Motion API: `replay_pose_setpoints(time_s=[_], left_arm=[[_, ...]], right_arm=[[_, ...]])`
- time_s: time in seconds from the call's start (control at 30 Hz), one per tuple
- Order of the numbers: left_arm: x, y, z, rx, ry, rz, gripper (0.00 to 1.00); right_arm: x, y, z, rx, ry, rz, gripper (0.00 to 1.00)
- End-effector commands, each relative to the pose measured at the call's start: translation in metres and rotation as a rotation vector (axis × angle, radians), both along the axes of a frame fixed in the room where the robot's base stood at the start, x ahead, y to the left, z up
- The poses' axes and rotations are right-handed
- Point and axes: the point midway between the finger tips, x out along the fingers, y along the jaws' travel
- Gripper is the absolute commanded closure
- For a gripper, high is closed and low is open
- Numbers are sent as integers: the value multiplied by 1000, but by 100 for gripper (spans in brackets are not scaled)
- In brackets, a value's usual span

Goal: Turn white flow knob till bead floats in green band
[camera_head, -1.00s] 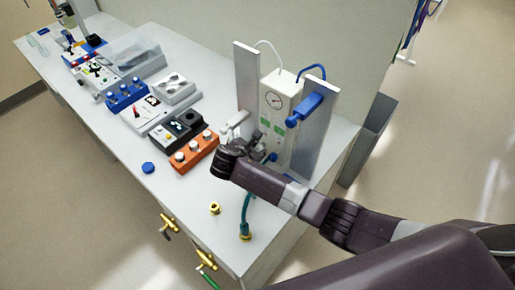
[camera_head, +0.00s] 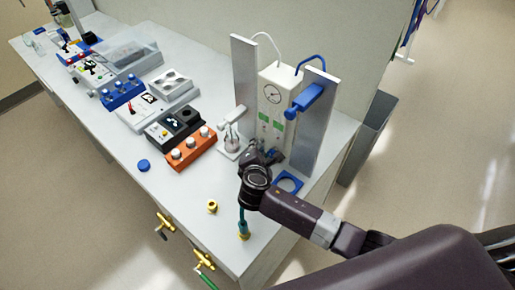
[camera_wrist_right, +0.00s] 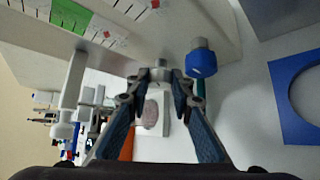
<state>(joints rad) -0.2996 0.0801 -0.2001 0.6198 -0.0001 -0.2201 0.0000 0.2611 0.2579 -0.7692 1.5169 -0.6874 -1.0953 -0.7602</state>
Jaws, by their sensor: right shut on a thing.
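The white flowmeter box (camera_head: 274,108) stands upright between two grey panels, with a round dial and green bands (camera_head: 264,117) on its front. Green bands also show at the top left of the right wrist view (camera_wrist_right: 72,14). My right gripper (camera_head: 262,157) is at the lower front of the box. In the right wrist view its fingertips (camera_wrist_right: 160,77) close on the white flow knob (camera_wrist_right: 160,63), which they mostly cover. A blue knob (camera_wrist_right: 201,62) is just right of the fingers. The bead cannot be made out. My left gripper is not in view.
A white clamp stand (camera_head: 232,138) is close left of my gripper. A blue square with a round hole (camera_head: 289,182) lies at right. An orange block with white knobs (camera_head: 188,150) and other devices line the bench leftward. A blue cap (camera_head: 143,166) lies near the front edge.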

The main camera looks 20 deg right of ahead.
Motion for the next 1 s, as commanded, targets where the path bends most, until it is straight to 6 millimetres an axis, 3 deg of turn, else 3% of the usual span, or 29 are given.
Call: replay_pose_setpoints(time_s=[0.47, 0.5, 0.53, 0.83, 1.0], left_arm=[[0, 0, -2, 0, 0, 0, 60], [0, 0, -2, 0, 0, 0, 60], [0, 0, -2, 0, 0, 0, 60], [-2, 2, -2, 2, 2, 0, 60], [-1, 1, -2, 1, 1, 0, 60]], right_arm=[[-1, 0, -1, 9, -11, 0, 100], [-1, 0, -1, 9, -11, 0, 75], [-1, 0, -1, 9, -11, -1, 72], [-1, 0, 0, 9, -11, -1, 72], [-14, 5, 5, 10, -10, 1, 72]])
